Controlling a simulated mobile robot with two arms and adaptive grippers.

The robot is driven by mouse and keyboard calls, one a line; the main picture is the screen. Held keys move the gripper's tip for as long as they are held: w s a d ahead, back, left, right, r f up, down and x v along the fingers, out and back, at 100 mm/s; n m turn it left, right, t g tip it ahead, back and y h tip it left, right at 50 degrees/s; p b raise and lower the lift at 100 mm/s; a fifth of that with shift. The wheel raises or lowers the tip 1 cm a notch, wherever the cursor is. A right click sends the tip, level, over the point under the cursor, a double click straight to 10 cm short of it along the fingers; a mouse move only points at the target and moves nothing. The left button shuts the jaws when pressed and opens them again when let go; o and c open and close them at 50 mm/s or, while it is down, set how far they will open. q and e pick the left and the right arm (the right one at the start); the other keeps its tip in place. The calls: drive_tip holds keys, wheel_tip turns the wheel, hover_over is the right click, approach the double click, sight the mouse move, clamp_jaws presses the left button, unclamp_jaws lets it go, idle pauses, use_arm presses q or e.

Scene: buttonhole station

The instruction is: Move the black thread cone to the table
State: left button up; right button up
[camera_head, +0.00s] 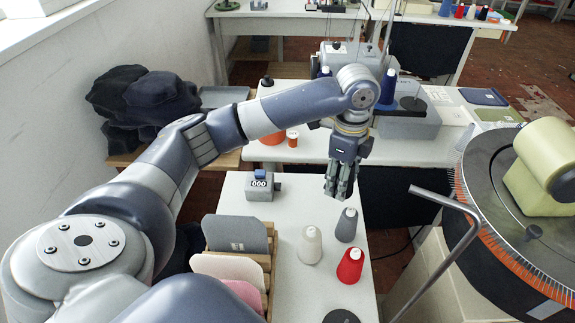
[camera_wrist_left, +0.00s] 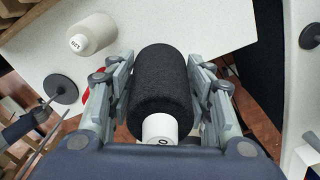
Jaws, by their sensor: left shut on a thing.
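The black thread cone (camera_wrist_left: 160,85) lies between the fingers of my left gripper (camera_wrist_left: 160,90) in the left wrist view, its white tube end toward the camera.
On the table stand a grey cone (camera_head: 346,225), a white cone (camera_head: 310,245), a red cone (camera_head: 350,266), a counter box (camera_head: 260,186) and a rack with panels (camera_head: 235,234). A bent metal rod (camera_head: 450,240) and round machine (camera_head: 500,215) stand right. A sewing table (camera_head: 420,152) is behind.

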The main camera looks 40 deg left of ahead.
use_arm(q)
drive_tip(key=w+a+f+m, duration=0.1)
drive_tip(key=f+m, duration=0.1)
drive_tip(key=f, duration=0.1)
drive_tip(key=w+a+f+m+b, duration=0.1)
drive_tip(key=w+f+m, duration=0.1)
drive_tip(key=f+m, duration=0.1)
drive_tip(key=w+a+f+m+b, duration=0.1)
drive_tip(key=w+f+m, duration=0.1)
drive_tip(key=shift+a+f+m, duration=0.4)
drive_tip(key=shift+f, duration=2.45)
drive_tip(key=shift+f, duration=0.1)
drive_tip(key=o, duration=1.1)
wheel_tip(320, 180, up, 12)
drive_tip(key=shift+b, duration=0.3)
